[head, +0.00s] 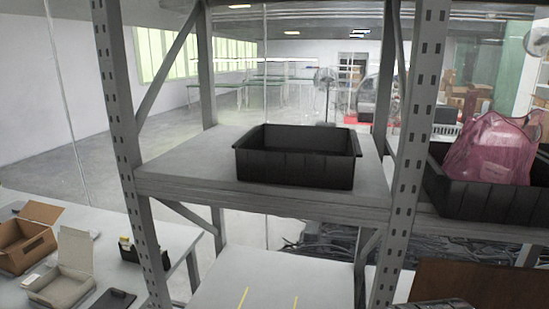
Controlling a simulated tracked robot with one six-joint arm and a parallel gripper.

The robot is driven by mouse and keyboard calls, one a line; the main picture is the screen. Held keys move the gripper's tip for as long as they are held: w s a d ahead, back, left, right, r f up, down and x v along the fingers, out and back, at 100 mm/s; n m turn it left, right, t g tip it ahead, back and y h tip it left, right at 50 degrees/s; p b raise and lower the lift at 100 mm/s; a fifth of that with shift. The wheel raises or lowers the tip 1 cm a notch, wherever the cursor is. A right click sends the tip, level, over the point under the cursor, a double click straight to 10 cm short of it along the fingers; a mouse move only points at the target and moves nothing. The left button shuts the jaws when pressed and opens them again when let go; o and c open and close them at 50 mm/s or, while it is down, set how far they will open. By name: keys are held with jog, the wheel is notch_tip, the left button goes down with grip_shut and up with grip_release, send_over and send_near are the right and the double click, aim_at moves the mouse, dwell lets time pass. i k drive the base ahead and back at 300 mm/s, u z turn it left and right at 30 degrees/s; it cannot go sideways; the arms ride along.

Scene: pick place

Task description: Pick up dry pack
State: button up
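No thing in the head view is clearly labelled as a dry pack. A pink translucent bag (492,150) sits upright in a black bin (487,200) on the right part of the shelf, and its contents cannot be made out. Another black bin (295,172) stands on the middle shelf, and the part of its inside that shows looks empty. My gripper is not in view.
Grey perforated rack posts (130,150) and a second post (412,150) stand in front, flanking the middle shelf (190,162). A table at lower left holds an open cardboard box (25,245) and a pale open box (62,285). A lower white surface (265,280) is mostly clear.

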aim_at(30, 280)
jog(key=u, duration=2.1)
jog(key=i, duration=0.65)
jog(key=u, duration=0.55)
jog(key=i, duration=0.75)
jog(key=u, duration=0.3)
